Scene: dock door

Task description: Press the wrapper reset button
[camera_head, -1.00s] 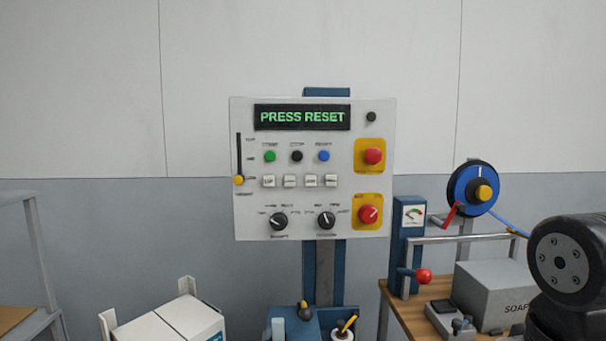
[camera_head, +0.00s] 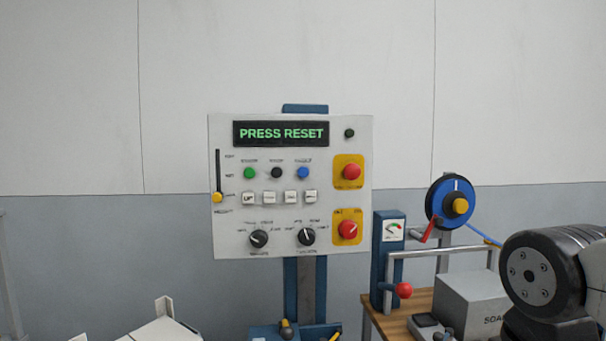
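The wrapper's control panel (camera_head: 225,240) is a light grey box on a blue post, facing me. Its display (camera_head: 281,133) reads "PRESS RESET" in green. A row below it holds a green button (camera_head: 249,173), a black button (camera_head: 276,173) and a blue button (camera_head: 303,173). The blue one's label is too blurred now to read surely. My arm (camera_head: 545,275) shows at the lower right, apart from the panel. My gripper is outside the view.
The panel also carries red knobs on yellow plates (camera_head: 347,185), several white keys, two black dials and a yellow-tipped slider (camera_head: 217,197). To its right stand a gauge post (camera_head: 389,260), a blue reel (camera_head: 436,203) and a grey box (camera_head: 465,300) on a wooden bench.

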